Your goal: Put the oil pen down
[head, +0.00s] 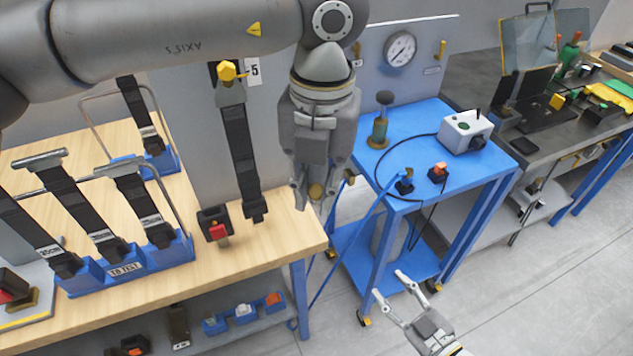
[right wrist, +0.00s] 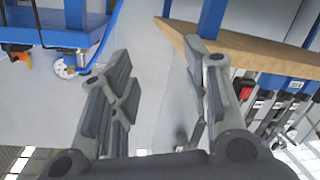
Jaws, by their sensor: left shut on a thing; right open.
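My left gripper (head: 315,195) hangs fingers down at the right end of the wooden bench, in front of the gap towards the blue cart. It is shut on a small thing. Only a brass-coloured bit, which I take for the oil pen (head: 316,190), shows between its fingertips; the rest is hidden. I cannot tell whether it touches the bench top. My right gripper (head: 402,287) is open and empty, low over the floor in front of the blue cart. Its spread fingers also show in the right wrist view (right wrist: 160,65).
The wooden bench (head: 265,250) bears a blue rack (head: 90,285) of black belts and a red-buttoned buckle (head: 217,225). A belt (head: 240,150) hangs beside the left gripper. The blue cart (head: 430,190) carries a grey box (head: 466,132) and cables. Floor at the lower right is clear.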

